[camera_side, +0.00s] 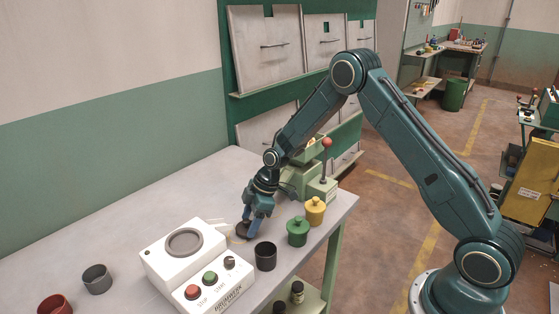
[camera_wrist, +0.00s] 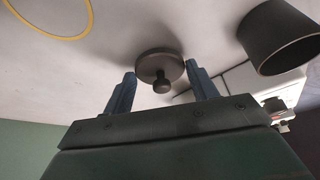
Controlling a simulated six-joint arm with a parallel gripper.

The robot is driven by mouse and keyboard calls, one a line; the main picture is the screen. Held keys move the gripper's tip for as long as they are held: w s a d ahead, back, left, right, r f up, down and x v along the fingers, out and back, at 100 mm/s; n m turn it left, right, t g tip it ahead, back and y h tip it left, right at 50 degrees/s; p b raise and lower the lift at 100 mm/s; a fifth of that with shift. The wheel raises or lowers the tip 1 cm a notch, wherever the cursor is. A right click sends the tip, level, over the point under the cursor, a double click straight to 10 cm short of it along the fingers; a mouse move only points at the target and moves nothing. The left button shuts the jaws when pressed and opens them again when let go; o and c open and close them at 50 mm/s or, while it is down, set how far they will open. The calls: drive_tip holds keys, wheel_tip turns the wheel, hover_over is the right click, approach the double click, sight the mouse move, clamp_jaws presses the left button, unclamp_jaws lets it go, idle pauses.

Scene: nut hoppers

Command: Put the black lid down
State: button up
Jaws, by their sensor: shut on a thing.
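The black lid (camera_wrist: 160,66) is a dark round disc with a small knob, between the two blue fingers of my gripper (camera_wrist: 162,72) in the wrist view. My gripper (camera_side: 249,230) is shut on it. In the side view the lid (camera_side: 242,231) is low at the tabletop, partly hidden by the fingers; I cannot tell whether it touches the table. The open black cup (camera_side: 265,258) stands just in front and to the right of it, and also shows in the wrist view (camera_wrist: 270,42).
A white control box (camera_side: 172,262) with buttons and a grey ring stands left of my gripper. Lidded green (camera_side: 298,234) and yellow (camera_side: 315,212) pots stand to the right. Grey (camera_side: 97,280) and red (camera_side: 54,306) cups stand front left. A yellow ring (camera_wrist: 48,38) marks the table.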

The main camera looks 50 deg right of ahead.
drive_tip(key=shift+w+a, duration=0.7)
drive_tip(key=shift+a, duration=0.3)
drive_tip(key=shift+s+d+f, duration=0.1)
drive_tip(key=shift+d+f, duration=0.05)
drive_tip(key=shift+f, duration=0.45)
drive_tip(key=shift+f, duration=0.15)
drive_tip(key=o, duration=1)
drive_tip(key=shift+c, duration=0.2)
drive_tip(key=v, duration=1.2)
